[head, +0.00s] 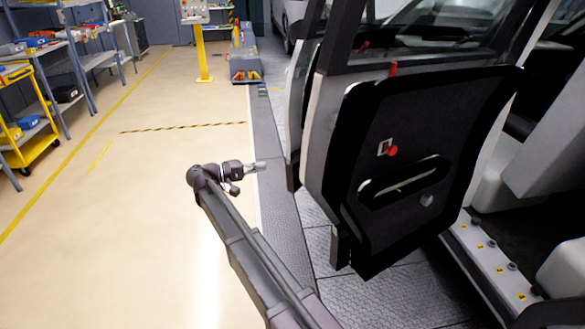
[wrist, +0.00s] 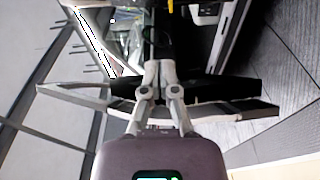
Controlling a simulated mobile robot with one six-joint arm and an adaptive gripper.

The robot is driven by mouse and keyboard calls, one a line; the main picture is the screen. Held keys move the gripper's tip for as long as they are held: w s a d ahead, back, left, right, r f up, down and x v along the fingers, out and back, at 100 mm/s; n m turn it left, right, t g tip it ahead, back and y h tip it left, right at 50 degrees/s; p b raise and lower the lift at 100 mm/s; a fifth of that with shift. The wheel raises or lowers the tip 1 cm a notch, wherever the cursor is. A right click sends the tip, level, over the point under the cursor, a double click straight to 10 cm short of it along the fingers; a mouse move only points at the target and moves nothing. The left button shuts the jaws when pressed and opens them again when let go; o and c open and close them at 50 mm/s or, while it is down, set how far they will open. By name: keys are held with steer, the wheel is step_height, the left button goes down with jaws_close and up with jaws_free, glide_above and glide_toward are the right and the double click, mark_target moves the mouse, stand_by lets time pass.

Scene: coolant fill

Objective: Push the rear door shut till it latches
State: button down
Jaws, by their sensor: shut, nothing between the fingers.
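The rear door (head: 420,165) stands wide open in the head view, its black inner panel facing me, with a red knob, a pull recess and a round grey disc. My gripper (head: 262,167) is to the left of the door, over the walkway edge, with a visible gap to the panel in this view. In the wrist view my gripper (wrist: 160,66) is shut, its fingers together and empty. A dark and grey band crosses behind the fingers there; I cannot tell whether it is the door or whether they touch it. The door's outer side is hidden in the head view.
The car's sill (head: 490,260) with numbered yellow labels and the open cabin are at the right. Another door-like panel (head: 297,115) stands just behind the rear door. The beige floor (head: 110,230) at left is clear; a yellow cart (head: 30,125) and shelves stand far left.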

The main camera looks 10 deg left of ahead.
steer(key=shift+s+a, duration=0.2)
steer(key=shift+s, duration=0.05)
steer(key=d, duration=1.1)
steer(key=shift+w+d, duration=0.15)
steer(key=shift+w, duration=0.25)
steer(key=shift+f, duration=0.1)
steer(key=shift+d, duration=0.1)
